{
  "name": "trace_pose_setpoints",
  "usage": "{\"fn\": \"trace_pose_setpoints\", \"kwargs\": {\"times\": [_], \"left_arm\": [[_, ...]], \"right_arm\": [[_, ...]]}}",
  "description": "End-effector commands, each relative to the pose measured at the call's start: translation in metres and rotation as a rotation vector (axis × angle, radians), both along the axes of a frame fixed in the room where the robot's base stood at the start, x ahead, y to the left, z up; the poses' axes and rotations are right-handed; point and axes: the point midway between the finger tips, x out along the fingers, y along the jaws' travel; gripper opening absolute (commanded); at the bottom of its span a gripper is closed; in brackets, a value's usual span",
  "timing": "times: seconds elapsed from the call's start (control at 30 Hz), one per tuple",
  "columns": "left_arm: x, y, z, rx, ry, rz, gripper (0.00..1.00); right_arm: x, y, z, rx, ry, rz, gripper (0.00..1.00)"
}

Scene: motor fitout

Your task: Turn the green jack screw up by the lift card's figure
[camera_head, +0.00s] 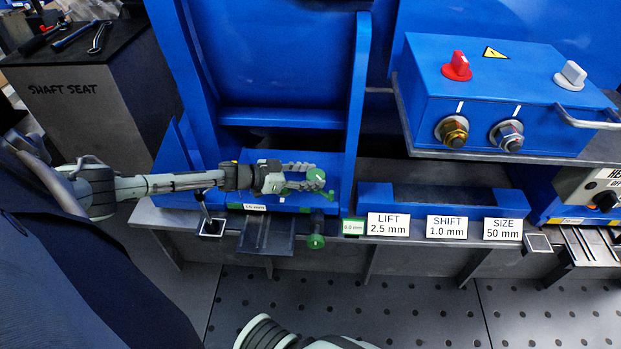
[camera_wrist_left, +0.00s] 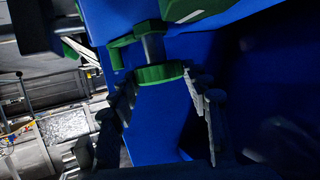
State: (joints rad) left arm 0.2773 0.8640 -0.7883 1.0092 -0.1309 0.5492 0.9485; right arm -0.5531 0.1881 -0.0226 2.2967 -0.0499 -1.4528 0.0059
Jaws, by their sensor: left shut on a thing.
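The green jack screw (camera_head: 316,178) has a round green knob at the right end of the blue base. My left gripper (camera_head: 306,179) reaches it from the left and is shut on it. In the left wrist view the green disc (camera_wrist_left: 158,74) sits between the tips of both fingers (camera_wrist_left: 157,88), with a metal shaft above it. The lift card (camera_head: 388,225) reads 2.5 mm. A small green readout (camera_head: 353,227) beside it appears to read 0.0 mm. My right gripper is not in view.
A second green knob (camera_head: 316,241) hangs at the bench's front edge. The shift card (camera_head: 446,227) reads 1.0 mm and the size card (camera_head: 502,229) 50 mm. A blue upright (camera_head: 358,110) rises behind the gripper. A blue control box (camera_head: 500,95) stands at right.

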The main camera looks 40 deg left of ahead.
Motion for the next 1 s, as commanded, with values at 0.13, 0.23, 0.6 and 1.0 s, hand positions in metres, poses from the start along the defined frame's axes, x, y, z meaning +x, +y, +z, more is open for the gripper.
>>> {"fn": "trace_pose_setpoints", "kwargs": {"times": [0.13, 0.23, 0.6, 1.0], "left_arm": [[0.002, 0.000, 0.001, 0.001, -0.003, -0.001, 0.18], [0.002, 0.000, 0.001, 0.001, -0.003, -0.001, 0.18], [0.002, 0.000, 0.001, 0.000, -0.002, -0.002, 0.68], [0.001, 0.001, 0.015, 0.004, -0.003, -0.004, 0.68]], "right_arm": [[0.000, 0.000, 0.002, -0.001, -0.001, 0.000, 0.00], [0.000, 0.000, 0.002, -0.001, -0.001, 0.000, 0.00], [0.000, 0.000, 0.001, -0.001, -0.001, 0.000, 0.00], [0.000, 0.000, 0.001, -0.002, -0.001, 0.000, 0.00]]}}
